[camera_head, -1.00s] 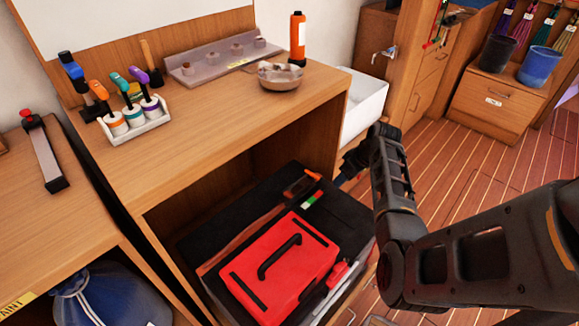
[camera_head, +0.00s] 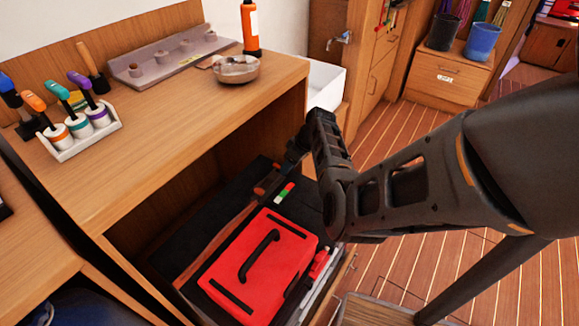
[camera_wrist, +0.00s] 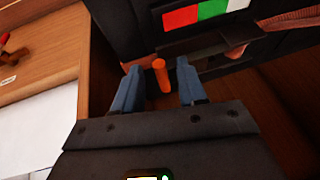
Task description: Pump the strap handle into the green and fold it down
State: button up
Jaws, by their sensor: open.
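The strap handle is a dark lever with an orange tip (camera_wrist: 161,76), on a black case (camera_head: 225,200) in the low bay. Beside it sits the red, white and green gauge (camera_head: 284,193), which also shows at the top of the wrist view (camera_wrist: 210,12). A brown strap (camera_head: 215,243) runs along the case. My gripper (camera_wrist: 158,72) is open, its two blue fingers on either side of the orange tip in the wrist view. I cannot tell whether they touch it. In the head view my gripper (camera_head: 290,160) partly hides the handle.
A red toolbox (camera_head: 235,258) with a black handle lies on the case, near my gripper. The bay's wooden top (camera_head: 170,130) overhangs it, carrying a bowl (camera_head: 237,70), an orange bottle (camera_head: 250,28) and a tool rack (camera_head: 85,138). Open floor (camera_head: 390,120) lies to the right.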

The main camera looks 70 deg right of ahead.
jog(key=shift+c, duration=0.3)
grip_shut()
dwell(0.4)
